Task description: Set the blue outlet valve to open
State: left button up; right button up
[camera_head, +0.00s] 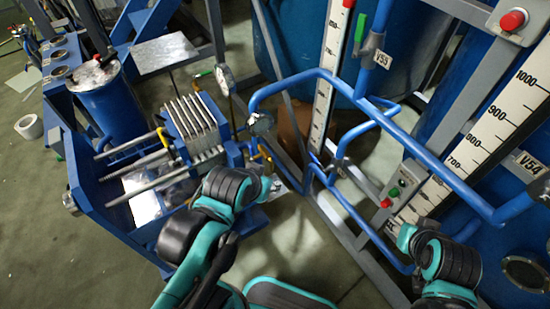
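No blue valve handle stands out clearly. Blue pipes (300,80) run from the plate unit (200,125) toward the tanks on the right. A small yellow handle (265,155) shows on the plate unit's right side, just above the end of my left arm (262,186). That arm reaches up from the bottom, and its black and teal links hide most of the gripper, so I cannot tell its opening or whether it touches anything. My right arm (445,260) is at the lower right, near the lower blue pipes; its gripper does not show.
A blue frame holds the plate unit and a blue cylinder (102,100). Metal frame legs cross the floor. Open floor (60,240) lies at lower left.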

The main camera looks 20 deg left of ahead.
aim_at(311, 156)
jog(key=u, duration=0.3)
jog(key=j+z, duration=0.25)
jog(key=z, duration=0.2)
jog(key=j+z, duration=0.25)
jog(key=z, duration=0.2)
jog(key=j+z, duration=0.25)
jog(key=z, duration=0.2)
